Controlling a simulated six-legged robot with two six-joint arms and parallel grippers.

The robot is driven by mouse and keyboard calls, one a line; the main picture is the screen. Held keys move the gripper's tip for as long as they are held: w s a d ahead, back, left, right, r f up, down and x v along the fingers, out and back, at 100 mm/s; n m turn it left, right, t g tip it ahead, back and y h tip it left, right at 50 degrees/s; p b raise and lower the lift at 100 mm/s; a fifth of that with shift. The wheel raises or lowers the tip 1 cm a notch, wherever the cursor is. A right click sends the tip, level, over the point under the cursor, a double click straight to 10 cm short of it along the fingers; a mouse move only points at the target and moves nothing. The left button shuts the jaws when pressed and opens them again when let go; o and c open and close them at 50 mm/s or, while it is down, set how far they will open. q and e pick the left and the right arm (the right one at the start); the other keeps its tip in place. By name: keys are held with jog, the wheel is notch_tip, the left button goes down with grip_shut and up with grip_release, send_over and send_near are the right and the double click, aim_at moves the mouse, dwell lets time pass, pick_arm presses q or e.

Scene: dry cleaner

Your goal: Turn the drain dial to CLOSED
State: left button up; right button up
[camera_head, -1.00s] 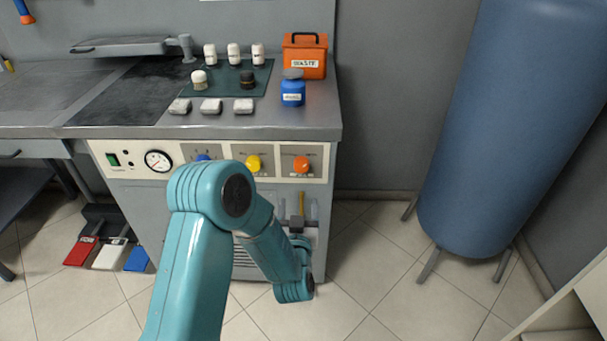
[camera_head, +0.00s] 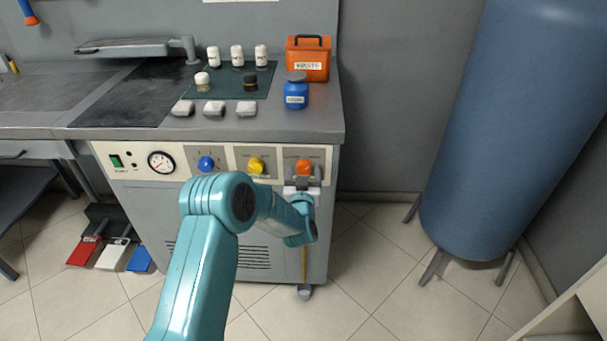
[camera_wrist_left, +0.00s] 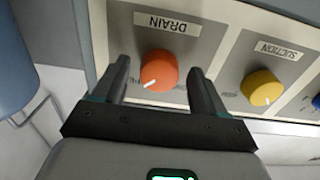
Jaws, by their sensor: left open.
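The orange drain dial (camera_head: 304,167) is on the right end of the machine's front panel. In the left wrist view the dial (camera_wrist_left: 159,68) sits under an upside-down "DRAIN" label (camera_wrist_left: 166,23). Its white pointer mark faces toward the lower left of that view. The small position words beside the dial are partly hidden by my fingers and not readable. My left gripper (camera_head: 303,182) is open, just below and in front of the dial. In the wrist view its fingers (camera_wrist_left: 159,72) stand on either side of the dial, with gaps visible. My right gripper is not in view.
A yellow suction dial (camera_head: 256,165) and a blue dial (camera_head: 206,164) are left of the drain dial. The counter edge (camera_head: 250,135) overhangs the panel. An orange waste box (camera_head: 308,60) and blue jar (camera_head: 295,92) stand above. A blue tank (camera_head: 510,130) stands right.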

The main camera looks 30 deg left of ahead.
pick_arm(q)
jog(key=c, duration=1)
jog(key=shift+f+b, duration=0.2)
jog(key=shift+b, duration=0.4)
jog(key=shift+c, duration=0.2)
jog(key=n+b, duration=1)
jog(key=b, duration=0.5)
jog(key=shift+d+f, duration=0.1)
jog(key=shift+f, duration=0.05)
jog(key=n+b, duration=0.3)
jog(key=b, duration=0.1)
jog(key=shift+n, duration=0.3)
jog(key=n+b, duration=0.2)
jog(key=b, duration=0.1)
jog(key=shift+r+n, duration=0.3)
jog(key=shift+r, duration=0.05)
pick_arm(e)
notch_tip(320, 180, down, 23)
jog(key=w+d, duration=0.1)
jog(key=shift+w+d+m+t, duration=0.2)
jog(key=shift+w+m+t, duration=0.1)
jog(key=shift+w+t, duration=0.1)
pick_arm(q)
jog(key=shift+r, duration=0.1)
